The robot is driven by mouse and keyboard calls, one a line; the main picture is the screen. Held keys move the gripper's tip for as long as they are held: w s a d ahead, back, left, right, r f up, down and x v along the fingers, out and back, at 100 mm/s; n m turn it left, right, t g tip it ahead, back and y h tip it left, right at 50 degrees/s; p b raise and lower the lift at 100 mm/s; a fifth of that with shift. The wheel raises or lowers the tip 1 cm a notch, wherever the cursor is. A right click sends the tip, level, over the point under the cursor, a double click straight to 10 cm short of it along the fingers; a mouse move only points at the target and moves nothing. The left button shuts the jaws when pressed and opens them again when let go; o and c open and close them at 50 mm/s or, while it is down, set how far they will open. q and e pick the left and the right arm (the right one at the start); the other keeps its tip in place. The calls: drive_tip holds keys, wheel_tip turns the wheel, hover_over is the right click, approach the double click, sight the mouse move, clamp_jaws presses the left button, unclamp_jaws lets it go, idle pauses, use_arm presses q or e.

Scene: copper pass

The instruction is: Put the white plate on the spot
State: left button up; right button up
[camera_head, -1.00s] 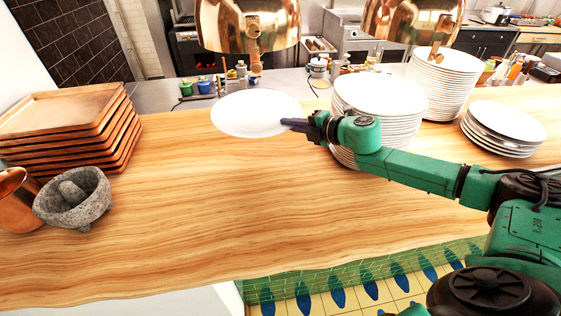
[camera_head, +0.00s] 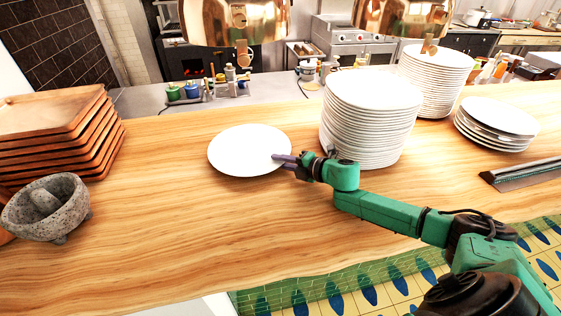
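The white plate (camera_head: 245,148) is round and nearly level, low over the middle of the wooden counter (camera_head: 190,230). It looks on or just above the wood; I cannot tell which. My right gripper (camera_head: 282,160) reaches in from the right, with its fingers at the plate's right rim. The fingers look closed on the rim. I see no separate mark for the spot on the bare wood; whatever is under the plate is hidden. My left gripper is out of view.
A tall plate stack (camera_head: 368,120) stands close behind my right gripper. Another tall stack (camera_head: 436,80) and a low stack (camera_head: 497,122) stand further right. Wooden trays (camera_head: 55,130) and a stone mortar (camera_head: 48,208) are at left. Copper lamps (camera_head: 232,22) hang above. The front middle is clear.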

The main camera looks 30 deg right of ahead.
drive_tip(key=shift+s+r, duration=0.1)
drive_tip(key=shift+s, duration=0.05)
drive_tip(key=shift+s+d+b, duration=0.3)
drive_tip(key=shift+s, duration=0.1)
drive_tip(key=b+v, duration=0.1)
drive_tip(key=v, duration=0.4)
drive_tip(key=shift+a, duration=0.15)
drive_tip(key=p+v, duration=0.1)
drive_tip(key=v, duration=0.1)
drive_tip(key=p+v, duration=0.1)
drive_tip(key=v, duration=0.2)
drive_tip(key=shift+s+r+p, duration=0.1)
drive_tip(key=shift+r+p, duration=0.2)
drive_tip(key=shift+s+d, duration=0.2)
drive_tip(key=shift+s, duration=0.15)
